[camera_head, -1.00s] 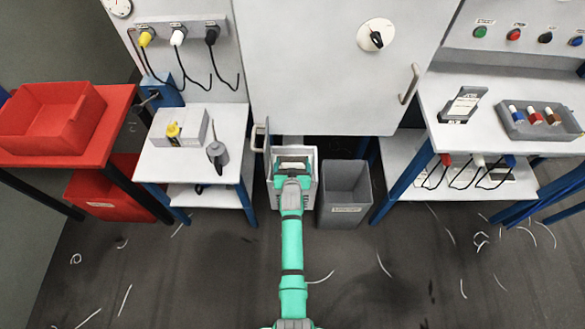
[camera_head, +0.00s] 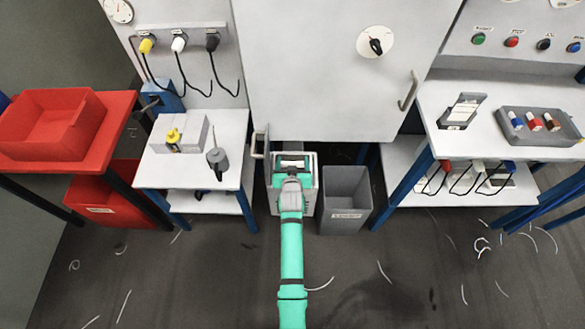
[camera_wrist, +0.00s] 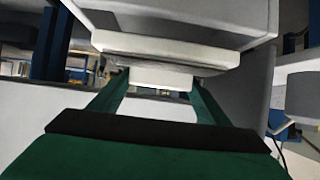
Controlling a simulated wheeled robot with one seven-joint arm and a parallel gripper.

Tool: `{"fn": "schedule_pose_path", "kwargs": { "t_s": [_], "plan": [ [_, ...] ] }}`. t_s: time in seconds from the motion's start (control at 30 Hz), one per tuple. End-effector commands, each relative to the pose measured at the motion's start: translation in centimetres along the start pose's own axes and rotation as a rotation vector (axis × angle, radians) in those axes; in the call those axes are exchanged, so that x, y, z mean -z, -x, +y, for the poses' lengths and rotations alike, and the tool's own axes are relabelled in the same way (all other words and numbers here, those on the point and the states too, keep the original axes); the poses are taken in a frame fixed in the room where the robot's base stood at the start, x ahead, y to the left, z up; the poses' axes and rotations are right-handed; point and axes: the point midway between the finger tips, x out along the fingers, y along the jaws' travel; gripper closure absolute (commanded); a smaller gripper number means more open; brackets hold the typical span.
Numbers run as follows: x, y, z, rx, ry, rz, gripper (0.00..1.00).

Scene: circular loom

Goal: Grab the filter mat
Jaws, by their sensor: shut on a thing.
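The filter mat (camera_wrist: 165,76) is a pale, flat block in the middle of the wrist view. My gripper (camera_wrist: 157,92) has its two green fingers on either side of it and is shut on it. In the head view, my gripper (camera_head: 291,172) is at the mouth of a pale open-fronted housing (camera_head: 312,180) under the large grey machine cabinet. A pale edge, probably the mat, shows just beyond the gripper. My wrist hides much of the housing's inside.
The housing's narrow door (camera_head: 260,142) stands open at its left. An empty grey bin (camera_head: 346,212) stands close on the right. A white side table (camera_head: 160,172) is at left and a workbench (camera_head: 445,140) at right. Floor in front is open, with thread scraps.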

Motion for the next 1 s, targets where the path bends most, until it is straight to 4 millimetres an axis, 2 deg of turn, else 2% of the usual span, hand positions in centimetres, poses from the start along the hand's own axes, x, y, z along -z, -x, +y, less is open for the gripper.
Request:
{"fn": "schedule_pose_path", "kwargs": {
  "t_s": [0.03, 0.1, 0.7, 1.0],
  "plan": [
    [0.8, 0.6, -0.1, 0.001, 0.0, 0.003, 0.52],
    [-0.6, 1.9, -0.1, 0.001, -0.002, -0.003, 0.52],
    [-6.8, 13.5, -0.1, 0.001, 0.0, -0.003, 0.52],
    [-8.6, 16.8, 0.0, 0.0, 0.0, -0.001, 0.52]
  ]
}}
